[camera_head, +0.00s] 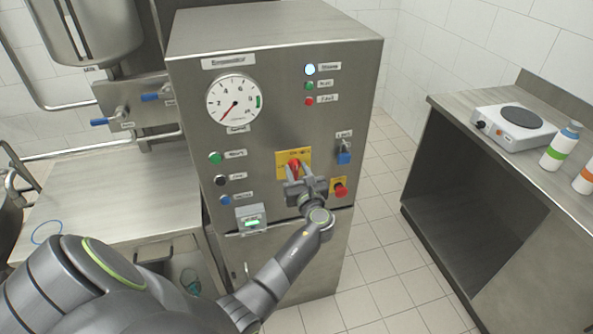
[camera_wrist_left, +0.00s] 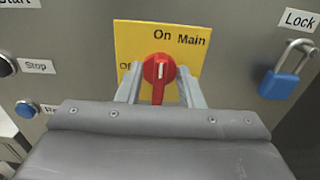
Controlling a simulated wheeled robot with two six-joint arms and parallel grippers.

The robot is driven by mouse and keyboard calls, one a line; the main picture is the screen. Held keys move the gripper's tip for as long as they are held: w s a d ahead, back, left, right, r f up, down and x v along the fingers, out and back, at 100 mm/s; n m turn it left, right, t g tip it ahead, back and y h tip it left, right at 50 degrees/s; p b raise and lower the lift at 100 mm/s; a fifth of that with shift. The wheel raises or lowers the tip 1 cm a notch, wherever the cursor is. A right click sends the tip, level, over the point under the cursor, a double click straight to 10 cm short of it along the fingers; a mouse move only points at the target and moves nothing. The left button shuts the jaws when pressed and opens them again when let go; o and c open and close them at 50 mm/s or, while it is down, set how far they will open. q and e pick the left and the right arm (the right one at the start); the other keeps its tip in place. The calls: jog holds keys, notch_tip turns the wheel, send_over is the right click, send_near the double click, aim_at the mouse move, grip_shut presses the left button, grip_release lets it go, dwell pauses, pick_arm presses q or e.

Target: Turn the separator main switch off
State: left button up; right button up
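The separator main switch is a red rotary knob (camera_wrist_left: 158,72) on a yellow plate (camera_wrist_left: 190,62) marked "On" and "Main", with a partly hidden "Of…" at the left. Its white line stands about upright, toward "On". In the head view the knob (camera_head: 294,167) shows just above my gripper. My left gripper (camera_wrist_left: 161,76) has one finger on each side of the knob, with small gaps visible, so it looks open around it. The same gripper (camera_head: 298,180) is at the panel in the head view. My right gripper is not in view.
A blue padlock (camera_head: 344,157) hangs right of the switch and a red push button (camera_head: 340,190) sits below right. Push buttons (camera_head: 215,158) line the panel's left, under a dial gauge (camera_head: 235,101). A hot plate (camera_head: 513,127) stands on the right counter.

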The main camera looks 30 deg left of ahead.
pick_arm(q)
grip_shut()
jog(key=n+b, duration=0.1)
jog(key=n, duration=0.1)
jog(key=n+b, duration=0.2)
jog(key=shift+s+a+f+n+b, duration=0.1)
jog(key=shift+f+n+b, duration=0.1)
jog(key=shift+n+b, duration=0.15)
jog(key=n+b, duration=0.3)
jog(key=n, duration=0.1)
jog(key=shift+n, duration=0.35)
jog(key=n+b, duration=0.4)
jog(key=n, duration=0.1)
jog(key=shift+s+a+f, duration=0.1)
jog(key=shift+n+b, duration=1.25)
jog(key=shift+n, duration=0.45)
